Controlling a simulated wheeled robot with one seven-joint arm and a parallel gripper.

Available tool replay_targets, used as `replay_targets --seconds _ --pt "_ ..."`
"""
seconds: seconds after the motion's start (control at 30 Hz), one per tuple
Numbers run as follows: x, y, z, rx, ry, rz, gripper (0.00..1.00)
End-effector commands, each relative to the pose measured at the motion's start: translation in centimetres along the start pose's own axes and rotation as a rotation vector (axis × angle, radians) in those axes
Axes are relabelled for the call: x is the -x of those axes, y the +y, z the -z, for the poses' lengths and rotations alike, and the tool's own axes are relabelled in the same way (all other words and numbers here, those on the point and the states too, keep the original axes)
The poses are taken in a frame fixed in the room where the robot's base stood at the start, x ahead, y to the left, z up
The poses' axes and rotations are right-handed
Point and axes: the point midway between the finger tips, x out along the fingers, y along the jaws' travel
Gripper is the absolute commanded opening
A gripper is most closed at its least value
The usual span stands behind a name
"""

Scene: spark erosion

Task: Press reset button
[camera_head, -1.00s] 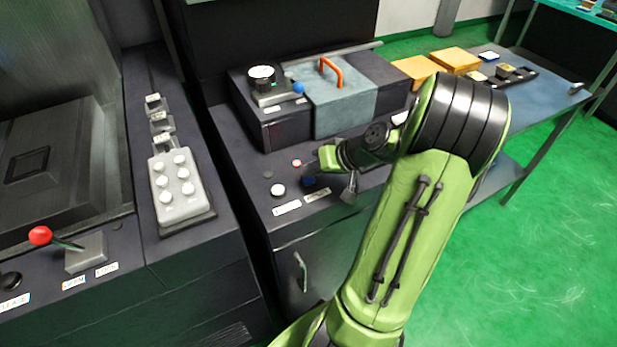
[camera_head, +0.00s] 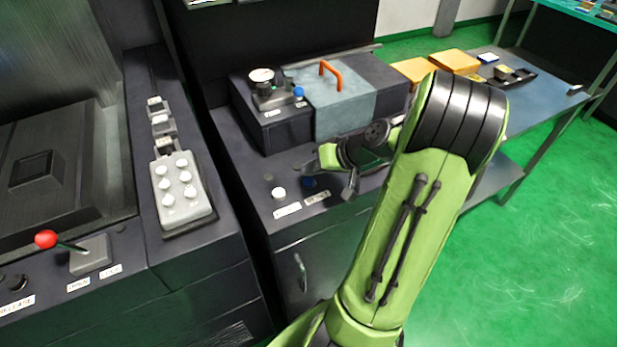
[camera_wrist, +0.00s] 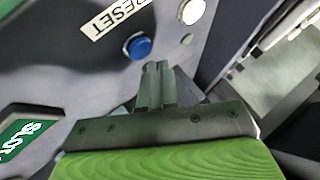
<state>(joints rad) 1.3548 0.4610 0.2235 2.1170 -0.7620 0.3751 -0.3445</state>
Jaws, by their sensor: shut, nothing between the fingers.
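The blue reset button (camera_wrist: 138,46) is round and sits in a pale ring beside the RESET label (camera_wrist: 117,14) on the grey panel. In the head view the blue button (camera_head: 309,183) shows dark, just below my gripper. My gripper (camera_wrist: 155,68) is shut and empty. In the wrist view its fingertips are close to the near edge of the blue button, slightly right of it. A gap seems to show between them, but contact is hard to judge. In the head view my gripper (camera_head: 302,167) points left over the panel, partly hidden by my wrist.
A white button (camera_head: 279,193) is left of the blue one; it also shows in the wrist view (camera_wrist: 191,11). A grey box with an orange handle (camera_head: 331,72) stands behind.

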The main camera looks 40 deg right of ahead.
Motion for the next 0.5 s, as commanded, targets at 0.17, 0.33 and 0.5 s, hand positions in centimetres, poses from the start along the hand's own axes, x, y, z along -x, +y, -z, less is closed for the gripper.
replay_targets --seconds 0.17,0.33,0.5 --pt "0.1 -0.1 0.1 0.000 0.000 0.000 0.00" --pt "1.3 -1.0 1.0 0.001 0.000 0.000 0.00" --pt "2.5 -1.9 1.9 0.002 0.000 0.001 0.00"
